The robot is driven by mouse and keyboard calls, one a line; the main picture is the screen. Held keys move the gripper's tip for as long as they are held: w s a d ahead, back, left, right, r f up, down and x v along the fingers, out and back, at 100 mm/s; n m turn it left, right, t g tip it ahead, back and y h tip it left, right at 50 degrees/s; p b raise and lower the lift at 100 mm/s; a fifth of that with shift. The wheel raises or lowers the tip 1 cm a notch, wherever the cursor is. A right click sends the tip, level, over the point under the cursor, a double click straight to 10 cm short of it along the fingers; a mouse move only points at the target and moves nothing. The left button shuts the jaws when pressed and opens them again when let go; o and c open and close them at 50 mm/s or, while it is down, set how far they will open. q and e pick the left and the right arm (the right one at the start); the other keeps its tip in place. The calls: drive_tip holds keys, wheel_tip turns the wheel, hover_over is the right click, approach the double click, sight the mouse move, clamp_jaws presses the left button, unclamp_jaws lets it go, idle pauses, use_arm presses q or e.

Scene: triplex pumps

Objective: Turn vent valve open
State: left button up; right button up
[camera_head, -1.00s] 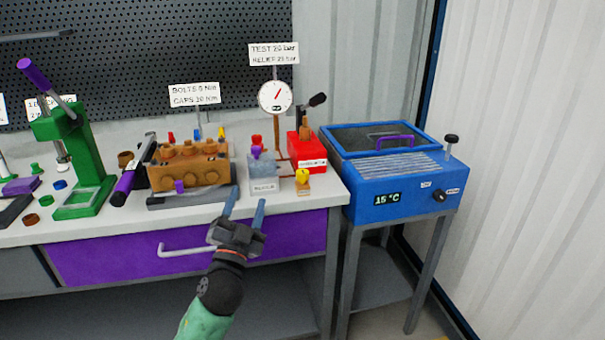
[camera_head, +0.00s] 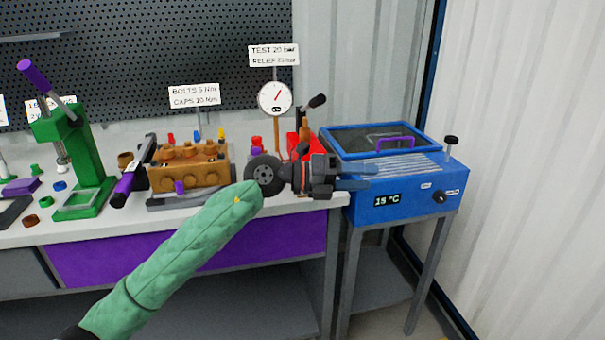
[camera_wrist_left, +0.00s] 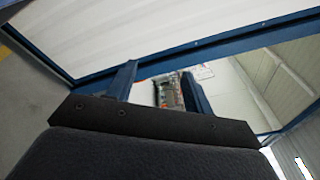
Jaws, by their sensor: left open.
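My left gripper (camera_head: 374,177) is open and points right, in front of the blue bath's left front corner. Its two fingers also show in the left wrist view (camera_wrist_left: 159,72), with no part held between them. No vent valve can be made out for sure. The red hand pump box (camera_head: 305,142) with its black-knobbed lever (camera_head: 316,101) stands at the bench's right end, partly behind my gripper. The gauge (camera_head: 275,98) stands beside it on a post. My right gripper is not in view.
The blue bath (camera_head: 400,195) with its lid and "15 °C" display stands right of the bench. The brown pump block (camera_head: 187,170) and the green press (camera_head: 85,160) are on the bench to the left. Floor in front of the bath is clear.

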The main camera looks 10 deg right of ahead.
use_arm(q)
drive_tip(key=w+a+t+y, duration=0.6)
drive_tip(key=w+a+y, duration=0.5)
drive_tip(key=w+y, duration=0.35)
drive_tip(key=shift+w+d+x, duration=0.15)
drive_tip(key=shift+x, duration=1.95)
drive_tip(key=shift+w+d+x, duration=0.1)
drive_tip(key=shift+x, duration=2)
drive_tip(key=shift+r, duration=0.1)
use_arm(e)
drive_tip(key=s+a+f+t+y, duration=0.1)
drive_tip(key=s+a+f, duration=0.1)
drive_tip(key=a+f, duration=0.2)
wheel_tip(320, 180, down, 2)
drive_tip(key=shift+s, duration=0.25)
use_arm(q)
drive_tip(key=shift+c, duration=0.4)
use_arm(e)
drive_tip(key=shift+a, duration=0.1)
use_arm(q)
drive_tip(key=c, duration=0.9)
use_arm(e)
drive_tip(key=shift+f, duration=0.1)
